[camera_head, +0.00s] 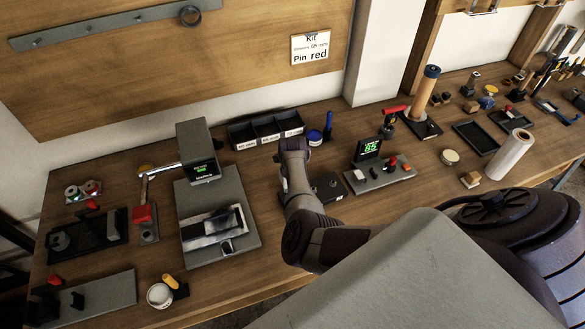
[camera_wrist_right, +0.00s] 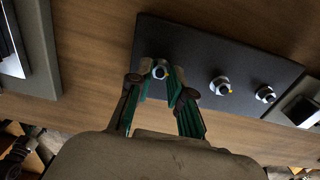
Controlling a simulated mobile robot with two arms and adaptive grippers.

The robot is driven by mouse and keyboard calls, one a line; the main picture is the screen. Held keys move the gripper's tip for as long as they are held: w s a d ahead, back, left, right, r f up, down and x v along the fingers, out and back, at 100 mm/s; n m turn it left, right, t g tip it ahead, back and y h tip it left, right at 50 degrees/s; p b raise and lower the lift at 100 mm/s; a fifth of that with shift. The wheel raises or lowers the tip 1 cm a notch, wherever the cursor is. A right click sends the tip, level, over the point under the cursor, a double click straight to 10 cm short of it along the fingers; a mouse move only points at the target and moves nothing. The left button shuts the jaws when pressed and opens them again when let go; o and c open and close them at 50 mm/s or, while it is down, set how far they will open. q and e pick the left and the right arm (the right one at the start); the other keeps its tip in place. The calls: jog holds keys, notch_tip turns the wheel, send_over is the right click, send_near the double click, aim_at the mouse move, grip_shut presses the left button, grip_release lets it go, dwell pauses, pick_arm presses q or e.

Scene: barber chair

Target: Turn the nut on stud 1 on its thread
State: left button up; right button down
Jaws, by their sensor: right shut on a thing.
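A dark plate (camera_wrist_right: 200,50) carries three studs with metal nuts in a row in the right wrist view. The left nut (camera_wrist_right: 160,69) sits between the fingertips of my right gripper (camera_wrist_right: 158,82), which is shut on it. The middle nut (camera_wrist_right: 219,86) and the right nut (camera_wrist_right: 265,94) stand free, each with a small yellow mark. No stud number is readable. In the head view the plate (camera_head: 328,187) shows partly behind my right arm, and the right fingers are hidden there. My left gripper is not in view.
Left of the plate stands a grey device base (camera_head: 246,233) with a screen. To its right is a grey panel (camera_head: 379,175) with a green display. Black bins (camera_head: 243,134) and a blue-lidded jar (camera_head: 314,137) stand behind. Bare wood lies in front of the plate.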

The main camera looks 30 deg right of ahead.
jog(key=shift+w+d+r, duration=0.1)
dwell(0.3)
jog(key=c, duration=1.2)
grip_release()
jog(key=shift+c, duration=0.2)
jog(key=shift+o, duration=0.9)
notch_tip(320, 180, up, 7)
jog(key=shift+r, duration=0.2)
